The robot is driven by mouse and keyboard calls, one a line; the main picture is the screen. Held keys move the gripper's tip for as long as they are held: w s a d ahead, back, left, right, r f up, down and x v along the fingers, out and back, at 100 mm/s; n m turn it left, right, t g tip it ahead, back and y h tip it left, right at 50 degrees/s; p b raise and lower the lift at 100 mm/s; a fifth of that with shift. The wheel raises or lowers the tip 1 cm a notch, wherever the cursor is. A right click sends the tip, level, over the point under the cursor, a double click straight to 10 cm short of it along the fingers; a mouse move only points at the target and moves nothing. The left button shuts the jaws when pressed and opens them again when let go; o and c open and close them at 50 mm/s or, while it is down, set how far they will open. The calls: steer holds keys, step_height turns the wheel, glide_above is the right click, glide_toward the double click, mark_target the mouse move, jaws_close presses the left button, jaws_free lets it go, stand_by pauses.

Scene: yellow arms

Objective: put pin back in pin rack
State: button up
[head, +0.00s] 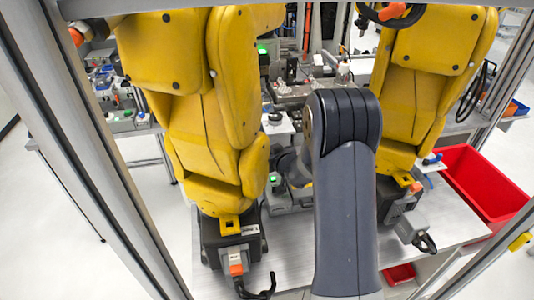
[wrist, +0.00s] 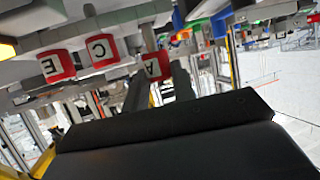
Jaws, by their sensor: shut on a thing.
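In the wrist view, which looks upside down, three red-and-white tags lettered E, C and A show. The pin with the A tag (wrist: 156,66) sits at the tips of my gripper (wrist: 160,78), which is shut on it. The E tag (wrist: 56,66) and the C tag (wrist: 102,50) are side by side to its left, against a light grey bar (wrist: 80,34) that seems to be the pin rack. I cannot tell whether the held pin touches the rack. In the head view my arm hides the gripper and pin.
Two big yellow arms (head: 185,90) (head: 425,75) stand left and right of my arm on a grey table (head: 290,245). A red bin (head: 485,185) is at the right. Small fixtures crowd the back bench (head: 300,90). Metal frame posts border both sides.

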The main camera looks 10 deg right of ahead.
steer(key=shift+f+b, duration=1.15)
steer(key=shift+f, duration=0.25)
steer(key=o, duration=1)
steer(key=shift+o, duration=0.2)
steer(key=shift+s+r, duration=0.1)
steer(key=b+v, duration=0.1)
steer(key=v, duration=0.9)
steer(key=shift+s+d, duration=0.15)
steer(key=shift+s, duration=0.15)
steer(key=x, duration=0.8)
steer(key=shift+p, duration=0.3)
